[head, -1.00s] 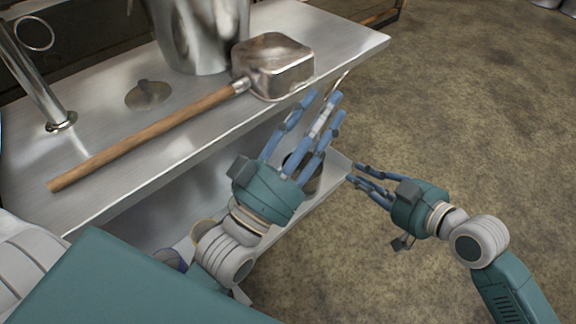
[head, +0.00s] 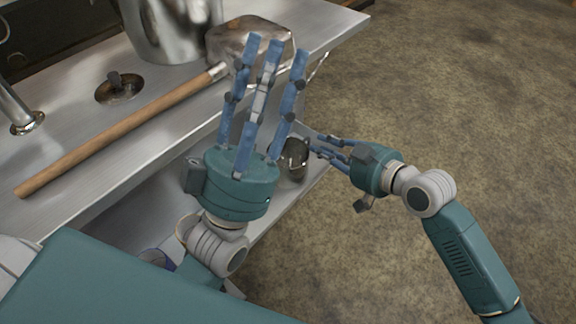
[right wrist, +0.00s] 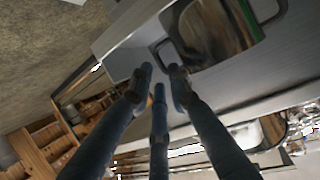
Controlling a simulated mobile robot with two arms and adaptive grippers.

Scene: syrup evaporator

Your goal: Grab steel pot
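A small shiny steel pot (head: 296,160) stands on the lower shelf of the steel table. In the right wrist view a reflective steel vessel with loop handles (right wrist: 215,35), apparently this pot, lies beyond the fingertips. My right gripper (head: 318,152) is open, its fingers pointing at the pot from the right. It also shows in the right wrist view (right wrist: 160,85) with fingers spread and empty. Whether it touches the pot is unclear. My left gripper (head: 276,50) is open and empty, fingers extended up over the table's front edge, partly covering the ladle.
A large steel pot (head: 170,25) stands at the back of the table top (head: 70,110). A square steel ladle (head: 225,45) with a long wooden handle (head: 110,135) lies in front of it. A round lid (head: 118,88) and a pipe are at left. Open floor (head: 450,110) is at right.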

